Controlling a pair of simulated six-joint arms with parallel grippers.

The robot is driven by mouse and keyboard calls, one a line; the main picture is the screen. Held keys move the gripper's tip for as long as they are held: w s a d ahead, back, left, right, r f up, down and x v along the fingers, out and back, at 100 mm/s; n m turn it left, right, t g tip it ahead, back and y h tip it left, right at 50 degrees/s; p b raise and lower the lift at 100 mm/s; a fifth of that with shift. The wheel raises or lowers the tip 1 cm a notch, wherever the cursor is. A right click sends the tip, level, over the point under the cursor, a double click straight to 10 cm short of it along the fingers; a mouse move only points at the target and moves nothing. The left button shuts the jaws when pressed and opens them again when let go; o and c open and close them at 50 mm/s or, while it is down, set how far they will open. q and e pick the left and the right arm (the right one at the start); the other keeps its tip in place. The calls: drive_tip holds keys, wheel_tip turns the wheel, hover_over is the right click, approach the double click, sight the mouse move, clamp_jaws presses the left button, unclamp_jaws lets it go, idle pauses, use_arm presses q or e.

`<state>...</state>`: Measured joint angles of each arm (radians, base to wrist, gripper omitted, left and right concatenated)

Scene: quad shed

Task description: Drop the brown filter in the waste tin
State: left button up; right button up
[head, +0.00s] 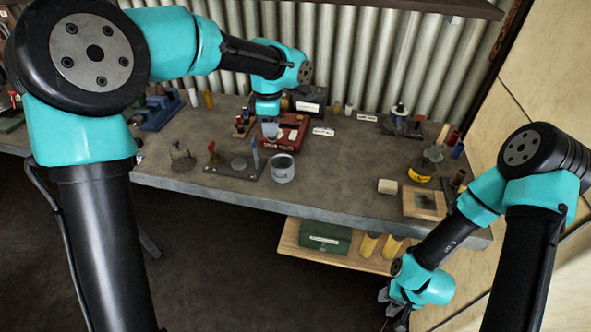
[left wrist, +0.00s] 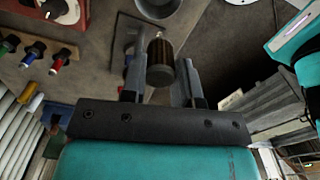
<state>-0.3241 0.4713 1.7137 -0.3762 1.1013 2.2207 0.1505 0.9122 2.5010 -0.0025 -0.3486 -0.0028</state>
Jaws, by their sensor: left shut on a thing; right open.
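My left gripper (head: 269,128) is above the bench, near the red box and behind the waste tin. In the left wrist view it (left wrist: 161,80) is shut on the brown filter (left wrist: 160,55), a small ribbed brown cylinder with a dark end, held between the two fingers. I cannot make out the filter in the head view. The waste tin (head: 283,170) is a round grey open tin near the bench's front edge; a grey round rim (left wrist: 158,10) at the top of the left wrist view looks like it. My right gripper (head: 390,310) is open, low in front of the bench.
A red box (head: 290,132) stands just behind the tin. A dark plate with upright tools (head: 235,165) lies left of the tin. A wooden shelf (head: 340,255) with a green box (head: 326,236) sits below. The bench (head: 335,180) is clear right of the tin.

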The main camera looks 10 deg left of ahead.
sight(275, 139)
use_arm(q)
drive_tip(key=shift+w+d+r, duration=0.25)
drive_tip(key=shift+w+r, duration=0.1)
drive_tip(key=shift+w, duration=0.05)
drive_tip(key=shift+f, duration=3.05)
drive_tip(key=o, duration=1)
drive_tip(key=shift+r, duration=0.1)
wheel_tip(275, 139, up, 17)
drive_tip(key=shift+r, duration=0.15)
